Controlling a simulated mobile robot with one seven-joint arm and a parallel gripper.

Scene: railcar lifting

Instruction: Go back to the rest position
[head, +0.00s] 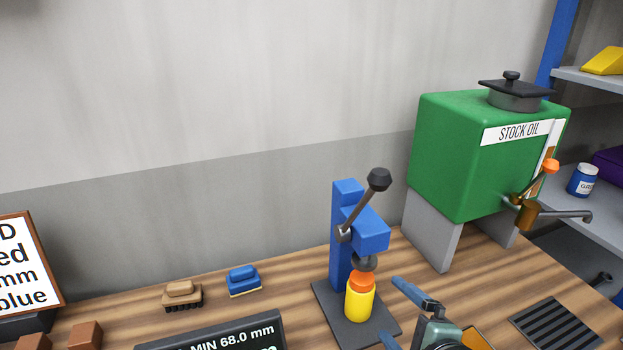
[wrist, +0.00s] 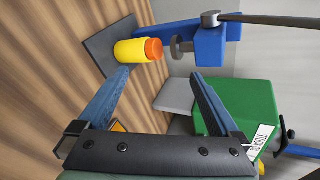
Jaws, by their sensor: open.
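My gripper (head: 398,312) shows at the bottom of the head view, just right of the blue lever press (head: 345,230). Its two blue fingers are apart, with nothing between them. It also shows open and empty in the wrist view (wrist: 158,84). A yellow bottle with an orange cap (head: 360,300) stands upright on the press's dark base plate, under the ram. In the wrist view the yellow bottle (wrist: 132,51) lies beyond the fingertips, apart from them. The lower part of my gripper is cut off in the head view.
A green stock oil tank (head: 460,160) with a brass tap stands on grey supports at the right. A dark grate (head: 555,325) lies below the tap. Shelves (head: 600,215) stand far right.

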